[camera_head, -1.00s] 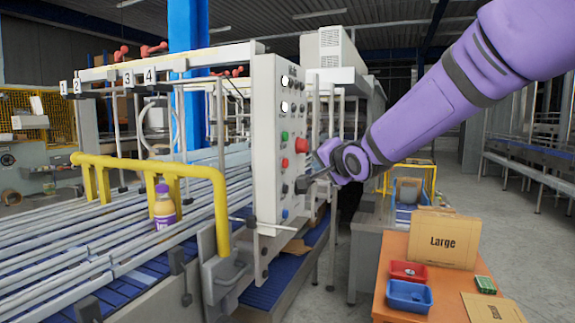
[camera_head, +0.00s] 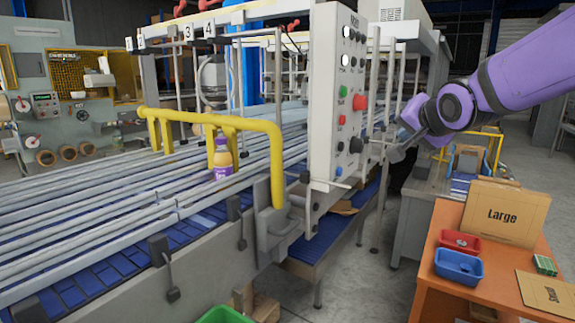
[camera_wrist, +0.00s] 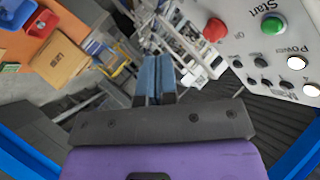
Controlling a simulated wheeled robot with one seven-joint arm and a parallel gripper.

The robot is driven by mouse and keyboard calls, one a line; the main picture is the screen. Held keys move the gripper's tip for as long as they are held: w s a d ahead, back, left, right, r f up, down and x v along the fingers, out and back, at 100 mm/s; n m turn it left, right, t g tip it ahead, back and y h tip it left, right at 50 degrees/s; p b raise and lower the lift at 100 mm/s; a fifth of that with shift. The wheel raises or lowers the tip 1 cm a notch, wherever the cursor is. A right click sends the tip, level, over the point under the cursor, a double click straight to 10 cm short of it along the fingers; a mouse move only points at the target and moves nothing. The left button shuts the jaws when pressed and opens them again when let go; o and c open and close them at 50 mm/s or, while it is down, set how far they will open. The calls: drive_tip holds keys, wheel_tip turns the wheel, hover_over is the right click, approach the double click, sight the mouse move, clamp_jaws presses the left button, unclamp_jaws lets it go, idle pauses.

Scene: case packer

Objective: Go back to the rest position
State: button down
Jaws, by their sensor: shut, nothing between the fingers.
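My purple arm comes in from the right in the head view. My gripper (camera_head: 398,148) is just right of the control panel (camera_head: 338,100), apart from its face as far as I can tell. In the wrist view my gripper (camera_wrist: 154,62) has its two blue-grey fingers together with nothing between them. The panel also shows in the wrist view (camera_wrist: 250,45), with a red button (camera_wrist: 214,30) and a green Start button (camera_wrist: 273,25) to the right of the fingers.
An orange table (camera_head: 440,290) at the lower right holds a red bin (camera_head: 460,242), a blue bin (camera_head: 458,266) and a "Large" cardboard piece (camera_head: 505,212). A yellow rail (camera_head: 235,120) and a bottle (camera_head: 222,158) are at the conveyor (camera_head: 120,225). Grey floor shows behind the table.

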drive_tip(key=s+f+n+g, duration=0.2)
drive_tip(key=s, duration=0.7)
drive_tip(key=s+d+f+n+g, duration=0.1)
drive_tip(key=s+f+n+g, duration=0.2)
drive_tip(key=s, duration=0.7)
drive_tip(key=s+d+f+n+g, duration=0.1)
drive_tip(key=s+f+n+g, duration=0.1)
drive_tip(key=s, duration=0.7)
drive_tip(key=shift+s+d+f+n+g+h, duration=0.15)
drive_tip(key=shift+f+n+g+h, duration=0.15)
drive_tip(key=shift+n, duration=0.1)
